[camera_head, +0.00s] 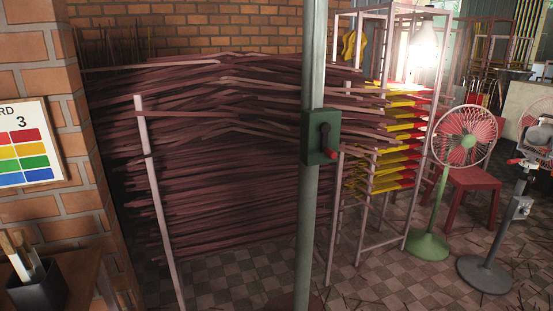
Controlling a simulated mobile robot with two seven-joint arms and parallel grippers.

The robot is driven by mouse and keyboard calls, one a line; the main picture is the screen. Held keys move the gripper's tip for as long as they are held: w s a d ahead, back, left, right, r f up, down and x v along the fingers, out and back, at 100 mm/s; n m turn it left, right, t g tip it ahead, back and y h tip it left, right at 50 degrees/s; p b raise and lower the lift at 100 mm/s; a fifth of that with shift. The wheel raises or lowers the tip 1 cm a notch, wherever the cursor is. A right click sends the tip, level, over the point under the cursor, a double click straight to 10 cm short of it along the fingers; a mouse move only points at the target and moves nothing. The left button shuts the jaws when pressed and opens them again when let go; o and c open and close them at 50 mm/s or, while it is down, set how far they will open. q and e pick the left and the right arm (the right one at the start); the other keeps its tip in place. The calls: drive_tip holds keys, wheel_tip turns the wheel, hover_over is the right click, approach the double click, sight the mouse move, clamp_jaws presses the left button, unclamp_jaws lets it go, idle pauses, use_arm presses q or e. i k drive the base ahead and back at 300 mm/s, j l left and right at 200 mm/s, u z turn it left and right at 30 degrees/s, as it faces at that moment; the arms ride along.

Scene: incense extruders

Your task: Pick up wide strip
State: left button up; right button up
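A tall stack of long, dark reddish-brown strips (215,170) fills the middle of the view, held between pale upright posts (152,190). Some strips stick out unevenly at the top and at the right end. I cannot tell which of them, if any, is the wide strip. Neither of my grippers is in view.
A rack (400,120) with red and yellow pieces, a green-based fan (464,140) and a red stool (470,185) stand right. A brick pillar (40,90) and black cup (38,292) are left.

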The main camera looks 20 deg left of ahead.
sight(20, 235)
drive_tip(key=i+u, duration=0.15)
drive_tip(key=u, duration=0.25)
drive_tip(key=i+l+u, duration=0.1)
drive_tip(key=u, duration=0.25)
drive_tip(key=i+l+u, duration=0.1)
drive_tip(key=u, duration=0.3)
drive_tip(key=i+l, duration=0.05)
drive_tip(key=i, duration=0.05)
